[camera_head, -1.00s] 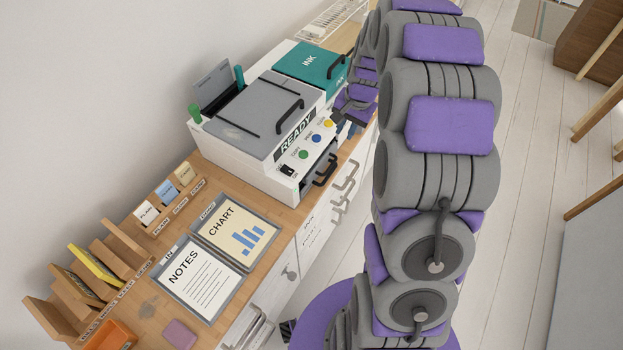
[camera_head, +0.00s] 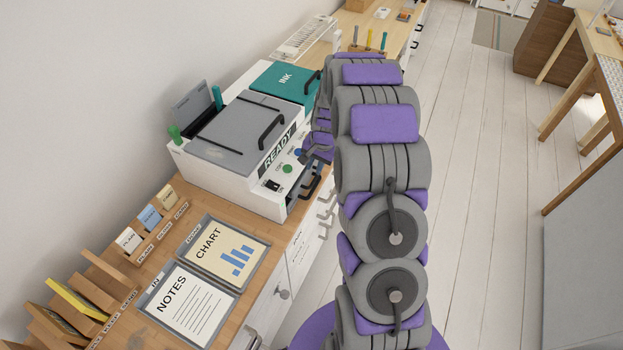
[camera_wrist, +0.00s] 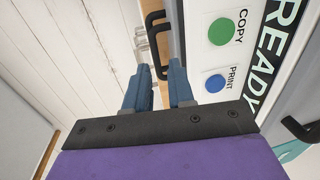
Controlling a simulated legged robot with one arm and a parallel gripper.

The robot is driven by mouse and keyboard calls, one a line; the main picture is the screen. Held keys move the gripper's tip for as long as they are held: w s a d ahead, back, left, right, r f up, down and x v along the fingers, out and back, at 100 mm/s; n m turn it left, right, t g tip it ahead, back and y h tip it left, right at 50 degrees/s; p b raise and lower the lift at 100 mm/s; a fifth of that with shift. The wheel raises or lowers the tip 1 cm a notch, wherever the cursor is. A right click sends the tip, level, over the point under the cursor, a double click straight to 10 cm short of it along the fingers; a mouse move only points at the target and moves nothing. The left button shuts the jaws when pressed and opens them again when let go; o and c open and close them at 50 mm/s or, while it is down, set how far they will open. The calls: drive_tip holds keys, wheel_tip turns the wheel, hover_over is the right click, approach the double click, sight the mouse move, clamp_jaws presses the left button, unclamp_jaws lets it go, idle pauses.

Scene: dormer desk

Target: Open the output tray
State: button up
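The white and grey printer (camera_head: 235,150) stands on the wooden desk, with a READY label and round buttons on its front. Its output tray has a black bar handle (camera_head: 312,183) low on the front, which appears closed. My gripper (camera_head: 312,155) is at the printer's front, just above the handle in the head view; my arm hides part of the buttons there. In the wrist view my gripper (camera_wrist: 160,80) has two blue fingers apart with a gap between them. The black handle (camera_wrist: 153,35) lies just beyond this gap. Contact cannot be told.
A teal INK lid (camera_head: 285,85) with its own black handle sits at the printer's far end. NOTES (camera_head: 190,305) and CHART (camera_head: 225,250) trays lie on the desk in front. Drawer handles (camera_head: 327,215) stick out below the desktop. The floor (camera_head: 480,200) on the right is clear.

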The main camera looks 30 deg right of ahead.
sight(314, 179)
drive_tip(key=f, duration=0.5)
drive_tip(key=w+f+b, duration=0.1)
drive_tip(key=f, duration=0.1)
drive_tip(key=shift+d+f, duration=0.15)
drive_tip(key=shift+d, duration=0.2)
drive_tip(key=shift+a, duration=0.4)
drive_tip(key=shift+c, duration=0.9)
drive_tip(key=shift+d, duration=0.65)
clamp_jaws()
drive_tip(key=shift+a, duration=0.2)
